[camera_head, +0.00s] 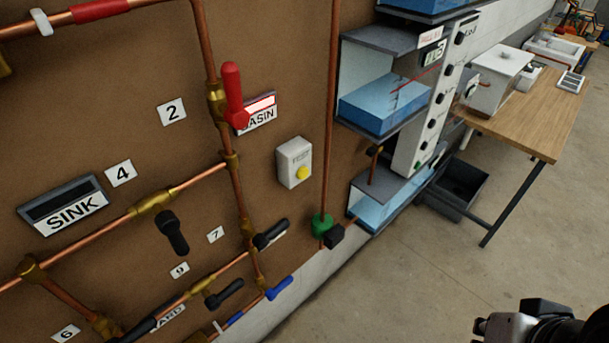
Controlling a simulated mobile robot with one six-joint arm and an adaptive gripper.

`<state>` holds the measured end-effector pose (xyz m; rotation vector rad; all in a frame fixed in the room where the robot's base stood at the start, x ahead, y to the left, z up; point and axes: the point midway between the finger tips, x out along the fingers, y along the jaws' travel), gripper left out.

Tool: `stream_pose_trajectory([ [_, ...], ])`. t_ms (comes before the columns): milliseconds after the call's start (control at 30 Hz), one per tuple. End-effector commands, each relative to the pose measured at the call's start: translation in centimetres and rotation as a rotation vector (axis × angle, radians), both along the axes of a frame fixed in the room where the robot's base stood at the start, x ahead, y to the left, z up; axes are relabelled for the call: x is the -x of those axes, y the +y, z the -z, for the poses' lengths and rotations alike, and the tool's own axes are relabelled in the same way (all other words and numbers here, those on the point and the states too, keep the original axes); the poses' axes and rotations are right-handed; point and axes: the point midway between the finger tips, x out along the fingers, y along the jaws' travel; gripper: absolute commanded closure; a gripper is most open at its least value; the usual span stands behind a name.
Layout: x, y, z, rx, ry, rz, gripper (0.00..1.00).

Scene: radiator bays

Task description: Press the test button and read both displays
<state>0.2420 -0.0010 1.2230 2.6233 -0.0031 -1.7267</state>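The test button is a yellow round button (303,173) on a small white box (294,160) mounted on the brown pipe board. The sink display (62,196) is a dark, blank-looking panel above the SINK label at the left. The basin display (262,103) is a panel lit whitish with a red border, above the BASIN label. A red lever (232,92) partly covers its left side and label. Part of my arm's end, with my gripper (540,326), shows at the bottom right corner, well apart from the button. Its fingers cannot be made out.
Copper pipes with black, blue and green-fitted valves cross the board; a black lever (271,234) sits below the button box. Blue water tanks (383,104) and a white control panel stand to the right. A wooden table (538,112) stands beyond. The floor (430,260) in front is clear.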

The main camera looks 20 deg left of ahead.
Motion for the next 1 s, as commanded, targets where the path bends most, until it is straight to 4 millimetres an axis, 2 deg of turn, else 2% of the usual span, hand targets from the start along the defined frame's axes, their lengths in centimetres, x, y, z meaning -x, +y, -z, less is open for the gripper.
stream_pose_trajectory([
  [67, -0.5, 0.2, 0.2, 0.006, -0.008, -0.028, 1.0],
  [133, -1.8, 0.8, 0.6, 0.025, -0.032, -0.1, 1.0],
  [267, -6.9, 3.3, 1.9, 0.114, -0.141, -0.384, 1.0],
  [400, -14.0, 8.3, 4.1, 0.308, -0.339, -0.798, 1.0],
  [500, -18.3, 12.4, 5.7, 0.503, -0.494, -1.07, 1.0],
  [600, -21.5, 16.4, 7.4, 0.74, -0.641, -1.301, 1.0],
  [700, -23.6, 20.0, 8.9, 0.997, -0.76, -1.473, 1.0],
  [800, -24.6, 22.8, 10.1, 1.238, -0.843, -1.586, 1.0],
  [900, -25.0, 24.6, 10.7, 1.43, -0.888, -1.647, 1.0],
  [1000, -25.1, 25.6, 11.0, 1.553, -0.91, -1.674, 1.0],
])
